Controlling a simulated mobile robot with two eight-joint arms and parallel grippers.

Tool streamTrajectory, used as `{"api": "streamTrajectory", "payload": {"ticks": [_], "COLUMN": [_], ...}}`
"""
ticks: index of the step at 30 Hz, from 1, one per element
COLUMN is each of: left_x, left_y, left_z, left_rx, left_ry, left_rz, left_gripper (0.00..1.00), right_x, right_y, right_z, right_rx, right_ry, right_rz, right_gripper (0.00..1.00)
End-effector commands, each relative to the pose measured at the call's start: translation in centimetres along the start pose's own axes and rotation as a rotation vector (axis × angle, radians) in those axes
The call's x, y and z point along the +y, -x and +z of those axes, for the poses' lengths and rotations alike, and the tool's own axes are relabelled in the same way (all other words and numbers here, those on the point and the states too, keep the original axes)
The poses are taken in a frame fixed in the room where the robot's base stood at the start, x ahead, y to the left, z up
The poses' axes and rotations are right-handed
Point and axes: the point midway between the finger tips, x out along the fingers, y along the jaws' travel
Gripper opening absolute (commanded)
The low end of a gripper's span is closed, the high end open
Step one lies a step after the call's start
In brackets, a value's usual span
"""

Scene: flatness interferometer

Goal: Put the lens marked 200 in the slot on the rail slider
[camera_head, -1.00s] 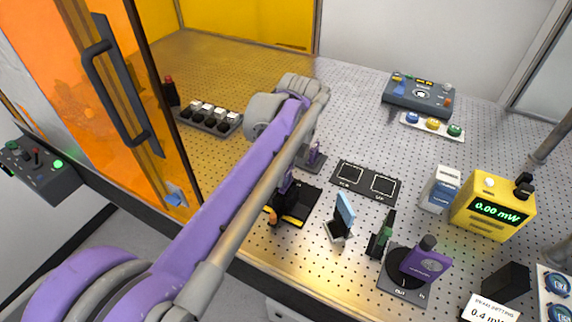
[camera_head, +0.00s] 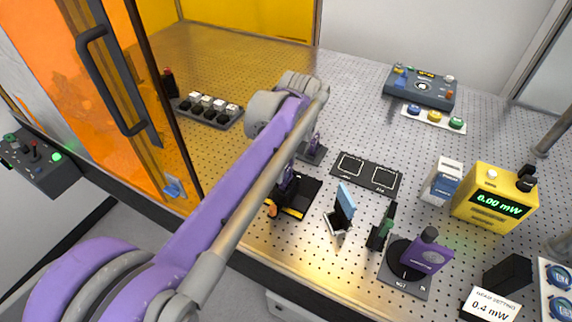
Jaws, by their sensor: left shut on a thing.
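My left arm reaches in from the lower left across the perforated bench, its far joint over the middle. My left gripper (camera_head: 287,182) shows only in part beside the forearm. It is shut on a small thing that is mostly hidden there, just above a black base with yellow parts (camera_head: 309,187). A small purple mount on a grey foot (camera_head: 313,152) stands behind the forearm. I cannot read a 200 mark on anything, and I cannot tell for sure which part is the rail slider or its slot. My right gripper is not in view.
A black plate with two outlined squares (camera_head: 367,173), a blue plate on a stand (camera_head: 344,203), a green-and-black post (camera_head: 383,227) and a purple-topped device (camera_head: 422,255) stand to the right. A yellow meter (camera_head: 494,202) reads 0.00 mW. The orange door (camera_head: 75,85) is at left.

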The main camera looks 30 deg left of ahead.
Motion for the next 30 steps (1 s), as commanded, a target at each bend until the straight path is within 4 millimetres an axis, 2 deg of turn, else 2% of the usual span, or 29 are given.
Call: {"api": "streamTrajectory", "payload": {"ticks": [13, 14, 19, 30], "left_x": [0.0, 0.0, -0.01, -0.01], "left_y": [-0.6, -0.58, -0.54, -0.36], "left_z": [-0.08, -0.08, -0.07, -0.05], "left_rx": [0.0, 0.0, 0.0, 0.0], "left_ry": [0.0, 0.0, 0.0, 0.0], "left_rz": [0.0, 0.0, 0.0, 0.0], "left_gripper": [0.09, 0.68, 0.98, 0.99], "right_x": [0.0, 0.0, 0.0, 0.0], "right_y": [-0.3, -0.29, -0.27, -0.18], "right_z": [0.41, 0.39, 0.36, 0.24], "right_rx": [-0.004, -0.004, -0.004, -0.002], "right_ry": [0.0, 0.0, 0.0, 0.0], "right_rz": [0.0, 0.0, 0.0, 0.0], "right_gripper": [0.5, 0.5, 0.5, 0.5]}}
